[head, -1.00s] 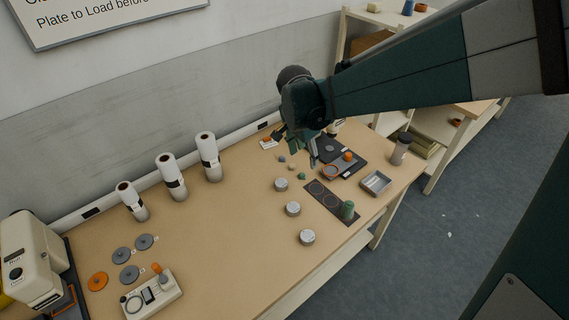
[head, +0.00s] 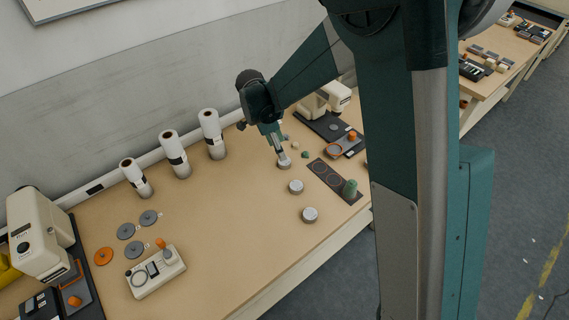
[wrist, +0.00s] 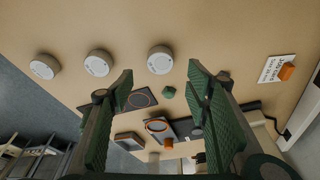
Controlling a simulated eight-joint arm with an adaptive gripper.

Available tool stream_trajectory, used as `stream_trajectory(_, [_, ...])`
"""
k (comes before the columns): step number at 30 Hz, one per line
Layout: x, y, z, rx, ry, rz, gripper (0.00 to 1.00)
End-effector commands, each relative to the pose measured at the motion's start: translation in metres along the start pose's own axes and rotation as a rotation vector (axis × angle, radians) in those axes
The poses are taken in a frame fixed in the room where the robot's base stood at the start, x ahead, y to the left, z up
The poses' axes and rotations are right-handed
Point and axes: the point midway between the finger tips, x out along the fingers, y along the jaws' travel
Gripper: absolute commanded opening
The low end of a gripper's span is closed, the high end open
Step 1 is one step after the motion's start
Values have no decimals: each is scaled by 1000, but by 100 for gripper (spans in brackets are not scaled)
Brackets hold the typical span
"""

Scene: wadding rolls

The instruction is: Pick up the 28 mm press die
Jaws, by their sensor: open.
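Three short silver cylinders with marked flat tops, which look like press dies, stand in a row on the table: a near one (head: 310,214), a middle one (head: 296,187) and a far one (head: 284,163). In the wrist view they show at left (wrist: 45,66), middle (wrist: 98,62) and right (wrist: 160,59). Their markings are too small to read, so I cannot tell which is 28 mm. My gripper (head: 279,150) is open and empty, pointing down close to the far die. In the wrist view that die shows just beyond the space between my fingertips (wrist: 162,76).
A dark mat with ring outlines (head: 322,172) bears a green cylinder (head: 350,188) right of the dies. A small green piece (head: 305,155) lies near the far die. White rolls (head: 173,152) stand along the wall.

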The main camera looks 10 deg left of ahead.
Motion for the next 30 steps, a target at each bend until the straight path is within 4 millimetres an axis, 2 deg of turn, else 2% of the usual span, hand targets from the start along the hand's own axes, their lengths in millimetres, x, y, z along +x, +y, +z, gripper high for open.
stream_trajectory(11, [2,0,0,1,0,0,48])
stream_trajectory(21, [25,0,0,1,0,0,48])
stream_trajectory(30, [26,0,0,0,0,0,48])
